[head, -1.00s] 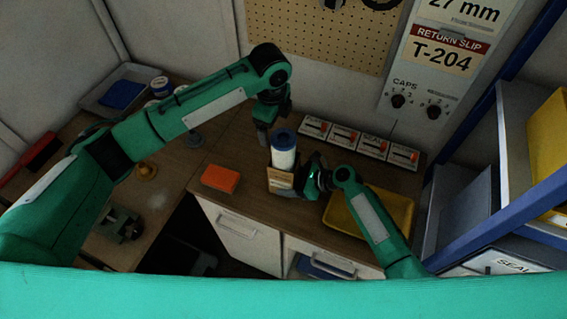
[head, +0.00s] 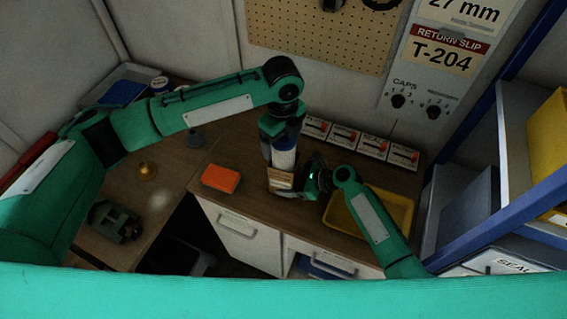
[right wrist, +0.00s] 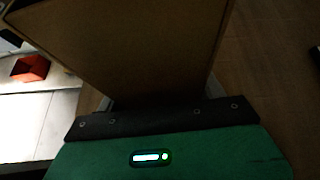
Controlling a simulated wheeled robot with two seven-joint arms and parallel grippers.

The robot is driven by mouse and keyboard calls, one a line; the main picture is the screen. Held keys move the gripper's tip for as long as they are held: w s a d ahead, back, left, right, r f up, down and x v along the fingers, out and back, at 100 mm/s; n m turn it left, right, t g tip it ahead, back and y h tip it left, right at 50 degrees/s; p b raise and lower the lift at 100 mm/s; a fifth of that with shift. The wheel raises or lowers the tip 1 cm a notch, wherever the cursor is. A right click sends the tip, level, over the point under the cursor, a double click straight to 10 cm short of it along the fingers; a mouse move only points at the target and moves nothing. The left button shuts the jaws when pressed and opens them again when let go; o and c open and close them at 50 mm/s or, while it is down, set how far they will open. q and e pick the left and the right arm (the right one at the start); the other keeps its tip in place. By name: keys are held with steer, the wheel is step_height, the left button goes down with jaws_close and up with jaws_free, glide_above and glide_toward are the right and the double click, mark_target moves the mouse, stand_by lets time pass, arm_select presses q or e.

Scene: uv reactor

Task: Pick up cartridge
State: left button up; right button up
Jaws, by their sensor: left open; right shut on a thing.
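The cartridge (head: 284,158), a white cylinder with a blue top, rises out of a small tan cardboard carton (head: 281,180). My right gripper (head: 297,182) is shut on the carton from the right. The carton (right wrist: 135,45) fills the middle of the right wrist view, and the cartridge does not show there. My left gripper (head: 281,134) is open and points down at the cartridge's top, partly covering it. Whether its fingers touch the cartridge cannot be told.
A yellow tray (head: 390,204) is at the right, behind my right arm. Several white boxes (head: 344,138) line the wall. A blue-framed shelf (head: 500,205) stands at the far right. A green device (head: 114,221) sits on the left bench.

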arm_select(q)
steer(key=f, duration=0.5)
steer(key=shift+w, duration=0.25)
steer(key=shift+r, duration=0.1)
steer(key=c, duration=1.5)
steer(key=shift+d+r, duration=0.1)
steer(key=shift+c, duration=0.2)
step_height(320, 180, up, 10)
steer(key=shift+f, duration=0.1)
arm_select(e)
steer(key=o, duration=0.8)
